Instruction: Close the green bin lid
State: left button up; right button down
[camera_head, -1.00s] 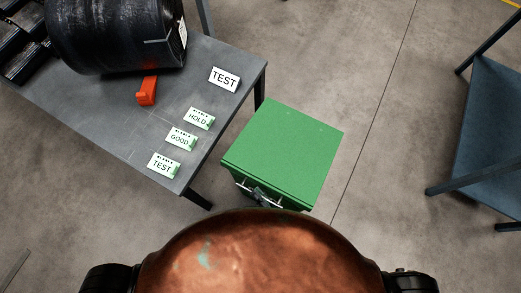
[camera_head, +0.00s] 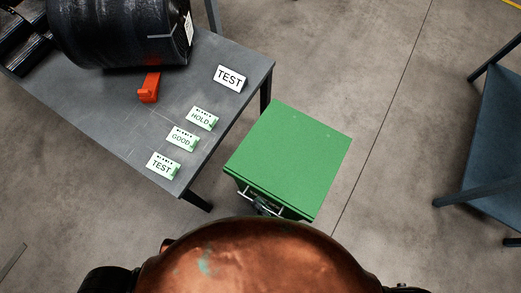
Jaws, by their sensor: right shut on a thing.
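The green bin (camera_head: 268,197) stands on the floor right of the grey table, its lower part partly hidden behind my copper-coloured body. Its green lid (camera_head: 290,155) lies flat over the top and looks down on the bin. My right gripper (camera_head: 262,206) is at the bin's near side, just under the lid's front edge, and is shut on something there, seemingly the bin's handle. The contact is small, dark and partly hidden by my body. My left gripper is not in view.
A blue-grey table (camera_head: 498,140) stands at the right. The floor between it and the bin is clear.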

jog(key=c, duration=2.3)
grip_release()
jog(key=v, duration=0.7)
jog(key=shift+s+d, duration=0.15)
jog(key=shift+c, duration=0.8)
